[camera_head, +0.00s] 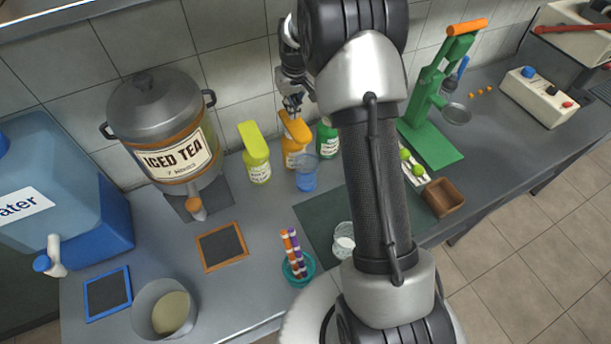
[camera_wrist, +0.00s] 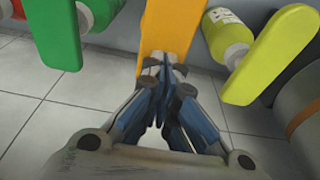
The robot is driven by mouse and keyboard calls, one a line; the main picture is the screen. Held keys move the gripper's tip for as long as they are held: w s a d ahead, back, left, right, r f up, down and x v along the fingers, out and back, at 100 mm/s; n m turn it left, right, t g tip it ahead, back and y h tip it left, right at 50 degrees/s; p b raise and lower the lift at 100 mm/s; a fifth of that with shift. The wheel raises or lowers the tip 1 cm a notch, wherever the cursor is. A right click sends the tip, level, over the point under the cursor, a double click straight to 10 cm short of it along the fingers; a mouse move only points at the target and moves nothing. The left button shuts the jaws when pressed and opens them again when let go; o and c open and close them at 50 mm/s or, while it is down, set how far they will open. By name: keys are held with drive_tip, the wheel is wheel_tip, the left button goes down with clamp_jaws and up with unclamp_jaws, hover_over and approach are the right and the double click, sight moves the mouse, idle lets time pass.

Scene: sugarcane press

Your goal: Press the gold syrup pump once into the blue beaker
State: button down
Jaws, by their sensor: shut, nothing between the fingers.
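The gold syrup pump (camera_head: 295,148) is an orange-gold bottle with a broad flat top, standing between a yellow-green pump and a green one near the back wall. The blue beaker (camera_head: 306,178) stands in front of it, below its spout side. My gripper (camera_head: 293,108) is shut and empty, with its fingertips over the gold pump's top; whether they touch it I cannot tell. In the wrist view my gripper (camera_wrist: 164,68) points at the gold top (camera_wrist: 168,28), which fills the upper middle. The beaker is hidden in the wrist view.
The yellow-green pump (camera_head: 255,152) stands left and the green pump (camera_head: 327,139) right, close beside the gold one. The iced tea urn (camera_head: 163,125) is further left. A green press (camera_head: 431,110) stands to the right. A glass (camera_head: 343,240) and striped sticks (camera_head: 292,254) are in front.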

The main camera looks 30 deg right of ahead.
drive_tip(key=shift+f, duration=0.15)
drive_tip(key=shift+f+b, duration=1.35)
drive_tip(key=shift+f, duration=0.75)
drive_tip(key=shift+r+p, duration=1.5)
drive_tip(key=shift+r, duration=0.7)
drive_tip(key=shift+r, duration=0.1)
wheel_tip(320, 180, up, 6)
drive_tip(key=p, duration=0.4)
